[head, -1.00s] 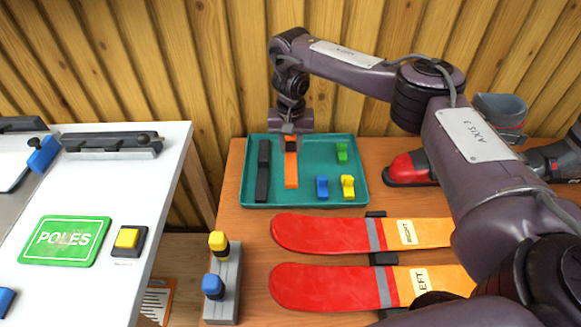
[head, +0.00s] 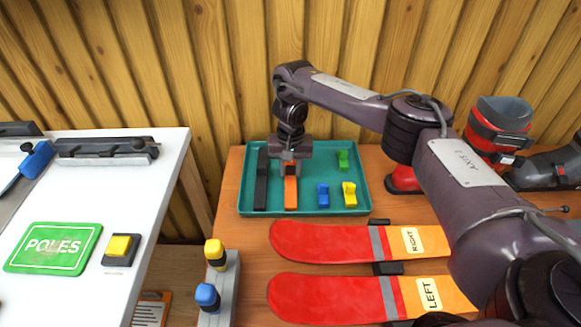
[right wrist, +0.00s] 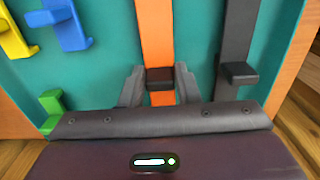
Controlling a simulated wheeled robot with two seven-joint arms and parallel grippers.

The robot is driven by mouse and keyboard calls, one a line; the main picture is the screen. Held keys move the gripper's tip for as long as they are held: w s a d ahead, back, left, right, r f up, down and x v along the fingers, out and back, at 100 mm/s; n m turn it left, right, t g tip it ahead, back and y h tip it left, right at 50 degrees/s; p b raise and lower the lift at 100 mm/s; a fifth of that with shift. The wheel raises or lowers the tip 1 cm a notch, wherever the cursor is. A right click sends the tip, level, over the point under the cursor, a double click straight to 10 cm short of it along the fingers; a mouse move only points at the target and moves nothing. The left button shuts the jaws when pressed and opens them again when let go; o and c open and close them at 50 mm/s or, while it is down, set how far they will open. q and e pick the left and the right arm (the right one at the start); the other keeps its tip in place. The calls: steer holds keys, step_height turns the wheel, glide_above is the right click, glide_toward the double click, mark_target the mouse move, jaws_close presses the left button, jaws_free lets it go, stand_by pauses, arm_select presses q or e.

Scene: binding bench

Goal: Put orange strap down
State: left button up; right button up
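The orange strap (head: 291,192) is over the left half of the teal tray (head: 330,211), just right of the black strap (head: 261,190) and roughly parallel to it. My right gripper (head: 291,163) points down over its far end. In the right wrist view the two grey fingers (right wrist: 160,86) are close against both sides of the dark block (right wrist: 160,77) on the orange strap (right wrist: 155,30). They look shut on it. Whether the strap touches the tray floor cannot be told. My left gripper is not in view.
Blue (head: 323,195), yellow (head: 349,194) and green (head: 343,160) clips sit in the tray's right part. Two red-orange skis (head: 320,240) lie in front. Ski boots (head: 497,130) stand to the right. A white table (head: 140,190) is at left.

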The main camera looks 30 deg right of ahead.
mark_target(291, 166)
steer(key=o, duration=0.4)
steer(key=shift+r, duration=0.25)
step_height(291, 166, up, 5)
steer(key=p, duration=0.3)
steer(key=shift+r, duration=0.1)
arm_select(q)
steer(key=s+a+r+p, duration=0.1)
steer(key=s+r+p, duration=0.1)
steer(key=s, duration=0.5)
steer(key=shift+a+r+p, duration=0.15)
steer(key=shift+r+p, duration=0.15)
steer(key=shift+p, duration=0.2)
arm_select(e)
step_height(291, 166, up, 7)
steer(key=shift+f, duration=0.2)
